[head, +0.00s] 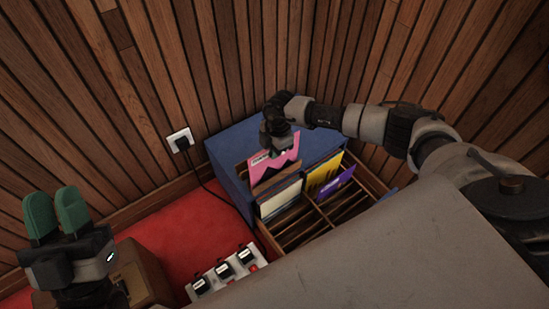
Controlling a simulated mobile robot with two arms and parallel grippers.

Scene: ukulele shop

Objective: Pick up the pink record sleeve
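The pink record sleeve (286,160) stands in the back left part of the record crate (272,243), rising above the sleeves around it. It has a white label and a dark print. My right gripper (283,146) is at the sleeve's upper part and overlaps it in the head view. Its fingertips are hidden, so I cannot tell whether they are closed on the sleeve. My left gripper (56,214), with green fingers pointing up, is at the far left, away from the crate.
White-edged sleeves (280,200), a yellow sleeve (323,178) and a purple sleeve (335,185) stand in the crate. A blue box (232,152) is behind it. Wooden walls close the corner. A pedal board (222,272) and a wall socket (180,138) with a cable are left.

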